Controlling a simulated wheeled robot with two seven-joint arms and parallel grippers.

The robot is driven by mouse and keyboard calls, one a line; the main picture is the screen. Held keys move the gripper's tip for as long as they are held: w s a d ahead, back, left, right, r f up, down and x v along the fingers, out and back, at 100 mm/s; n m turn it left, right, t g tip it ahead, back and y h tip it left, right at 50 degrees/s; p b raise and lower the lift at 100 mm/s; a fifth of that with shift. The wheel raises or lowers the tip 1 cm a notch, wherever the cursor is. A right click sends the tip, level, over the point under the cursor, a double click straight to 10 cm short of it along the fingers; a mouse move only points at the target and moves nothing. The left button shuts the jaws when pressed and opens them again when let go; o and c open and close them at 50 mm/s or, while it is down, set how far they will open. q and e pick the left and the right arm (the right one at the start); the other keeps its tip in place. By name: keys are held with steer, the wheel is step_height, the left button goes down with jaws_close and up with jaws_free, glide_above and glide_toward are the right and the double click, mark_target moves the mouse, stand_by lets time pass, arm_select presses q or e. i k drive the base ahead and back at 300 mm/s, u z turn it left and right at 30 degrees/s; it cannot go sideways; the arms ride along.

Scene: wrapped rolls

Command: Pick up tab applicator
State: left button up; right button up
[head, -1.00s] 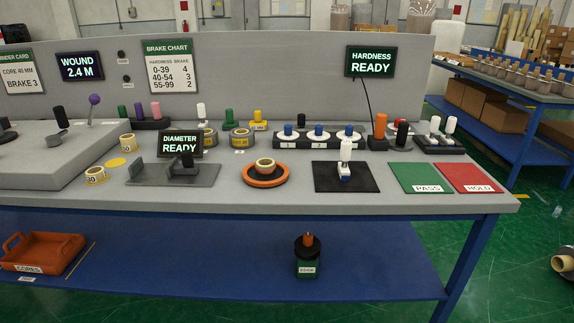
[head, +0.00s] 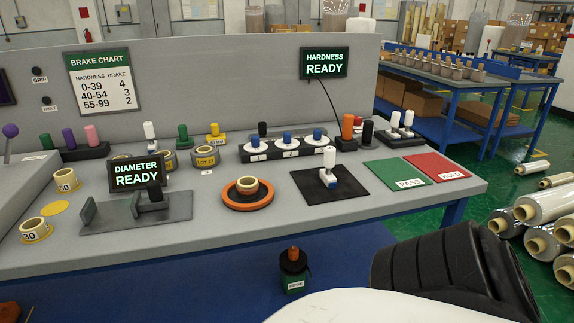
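No tool here has a label that I can clearly read as tab applicator. A yellow upright tool (head: 215,131) on a small yellow base, with a tiny label in front, stands at the back of the bench. A green-handled tool (head: 183,134) stands to its left, and a white-handled piece (head: 149,130) is further left. All stand upright, apart from any gripper. Part of my arm (head: 450,270), black and white, fills the lower right. Neither of my grippers shows.
The grey bench (head: 265,215) holds a diameter gauge (head: 140,210), an orange ring dish (head: 248,202) with a roll, a black mat (head: 305,190) with a white-handled tool, and green (head: 398,174) and red (head: 437,167) pads. Wrapped rolls (head: 546,205) lie on the floor at right.

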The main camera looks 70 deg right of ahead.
mark_target(325, 175)
steer(key=i, duration=0.25)
steer(key=z, duration=1.35)
